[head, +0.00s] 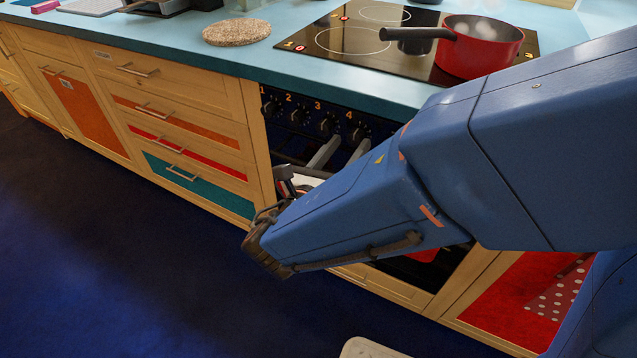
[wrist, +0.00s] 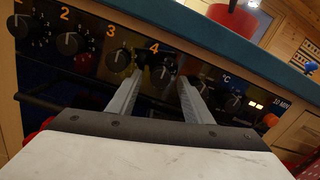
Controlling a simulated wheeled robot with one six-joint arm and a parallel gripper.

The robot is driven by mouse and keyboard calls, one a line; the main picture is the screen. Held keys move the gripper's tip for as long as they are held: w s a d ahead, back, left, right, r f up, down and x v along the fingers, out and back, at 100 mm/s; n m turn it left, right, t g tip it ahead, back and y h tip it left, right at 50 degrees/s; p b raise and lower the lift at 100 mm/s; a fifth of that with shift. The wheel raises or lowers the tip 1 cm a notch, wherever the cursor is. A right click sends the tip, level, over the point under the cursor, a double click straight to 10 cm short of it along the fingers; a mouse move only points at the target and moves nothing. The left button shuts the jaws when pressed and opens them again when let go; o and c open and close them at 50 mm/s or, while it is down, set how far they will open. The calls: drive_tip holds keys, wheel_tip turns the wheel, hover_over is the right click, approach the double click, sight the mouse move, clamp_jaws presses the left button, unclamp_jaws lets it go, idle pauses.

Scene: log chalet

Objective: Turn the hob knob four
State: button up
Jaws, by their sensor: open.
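The oven's black control panel carries a row of dark knobs with orange numbers. Hob knob four (head: 358,131) is at the right end of the visible row in the head view. In the wrist view knob four (wrist: 164,73) shows below its number 4, between the two grey fingers. My gripper (head: 350,144) is open, its fingers pointing at the panel. In the wrist view my gripper (wrist: 160,80) has one finger on each side of knob four; I cannot tell whether either touches it. The left fingertip is close to knob three (wrist: 118,61).
A steaming red pot (head: 480,50) with a dark handle stands on the black hob (head: 335,42). A dark oven handle (wrist: 40,105) runs below the panel. A cork mat (head: 236,32) lies on the counter.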

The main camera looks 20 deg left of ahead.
drive_tip(key=s+a, duration=0.1)
drive_tip(key=s, duration=1.4)
drive_tip(key=shift+s+a+f, duration=0.15)
drive_tip(key=shift+a+f, duration=0.15)
drive_tip(key=shift+f, duration=0.1)
